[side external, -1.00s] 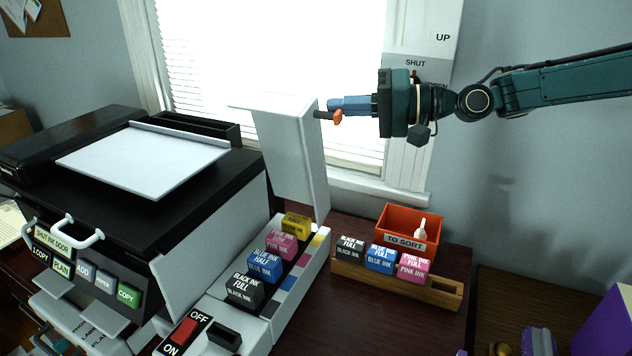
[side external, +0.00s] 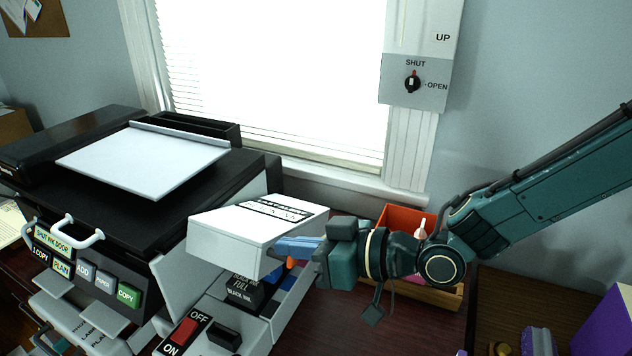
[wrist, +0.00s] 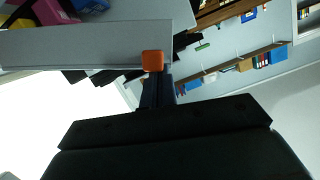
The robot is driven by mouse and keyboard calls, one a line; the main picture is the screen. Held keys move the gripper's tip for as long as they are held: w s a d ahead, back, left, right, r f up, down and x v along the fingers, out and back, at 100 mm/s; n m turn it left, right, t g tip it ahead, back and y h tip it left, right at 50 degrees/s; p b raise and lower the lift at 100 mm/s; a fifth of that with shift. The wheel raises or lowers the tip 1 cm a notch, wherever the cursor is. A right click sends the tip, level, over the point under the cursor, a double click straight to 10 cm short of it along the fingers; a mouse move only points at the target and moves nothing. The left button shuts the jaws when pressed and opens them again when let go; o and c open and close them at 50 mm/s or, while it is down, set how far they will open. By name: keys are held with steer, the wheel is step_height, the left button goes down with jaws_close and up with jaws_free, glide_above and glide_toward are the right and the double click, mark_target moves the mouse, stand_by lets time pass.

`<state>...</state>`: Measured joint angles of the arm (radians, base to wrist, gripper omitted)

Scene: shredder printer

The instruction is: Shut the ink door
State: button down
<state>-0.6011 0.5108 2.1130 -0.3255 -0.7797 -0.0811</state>
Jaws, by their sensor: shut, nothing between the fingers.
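The white ink door (side external: 245,230) is tilted partway down over the ink bay on the printer's right side. In the wrist view the door's edge (wrist: 80,45) runs across the upper left. My gripper (side external: 282,246) is shut and empty, its blue fingers with an orange tip at the door's right side; contact cannot be told for sure. In the wrist view its orange tip (wrist: 152,61) overlaps the door edge. A black ink cartridge (side external: 244,290) shows in the bay below the door; the other cartridges there are mostly hidden by the door in the side view.
A red ON/OFF switch (side external: 184,331) sits in front of the bay. An orange TO SORT bin (side external: 398,218) and a wooden rack (side external: 445,296) stand behind my wrist. A wall panel with a SHUT/OPEN knob (side external: 413,84) is above. Dark table (side external: 330,335) is clear in front.

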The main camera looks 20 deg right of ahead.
step_height(320, 180, down, 11)
steer(key=s+a+n, duration=0.1)
steer(key=n, duration=0.1)
steer(key=shift+s+a+n+t+h, duration=0.3)
steer(key=shift+s+a+t, duration=0.1)
steer(key=shift+r, duration=0.2)
steer(key=s+d+r, duration=0.6)
steer(key=s, duration=0.1)
steer(key=shift+s, duration=0.4)
